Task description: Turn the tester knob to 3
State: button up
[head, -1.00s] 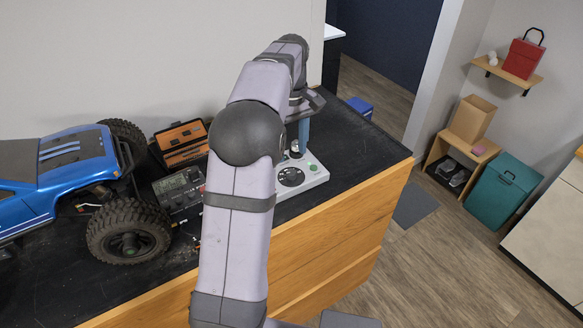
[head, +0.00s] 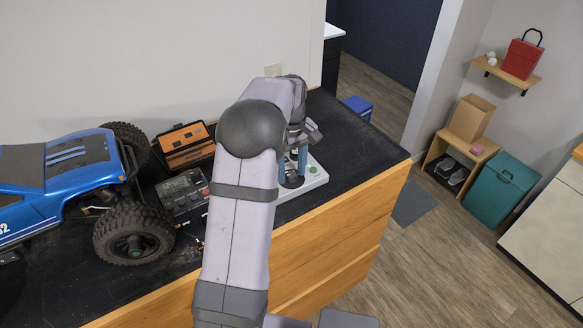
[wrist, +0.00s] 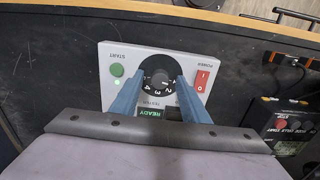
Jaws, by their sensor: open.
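The tester is a light grey box (head: 316,182) near the right end of the black bench top, partly hidden behind my arm in the head view. The wrist view shows its face (wrist: 213,63) with a green START button (wrist: 117,70), a red and white POWER switch (wrist: 202,80) and a lit READY display (wrist: 149,114). The dark round knob (wrist: 159,78) has a numbered dial around it; 2, 3 and 4 are readable. My gripper (wrist: 158,76) is open, its blue fingers on either side of the knob. I cannot tell whether they touch it. The gripper (head: 292,176) is over the tester in the head view.
A blue RC crawler (head: 65,180) stands at the left of the bench. A black charger-like box (head: 182,196) and an open orange-and-black case (head: 184,146) are between it and my arm. The bench's wooden front edge (head: 345,203) is close to the tester.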

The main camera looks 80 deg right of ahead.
grip_shut()
jog(key=shift+m, duration=0.5)
jog(key=m, duration=0.2)
jog(key=shift+m, duration=0.4)
jog(key=m, duration=0.8)
jog(key=shift+m, duration=2)
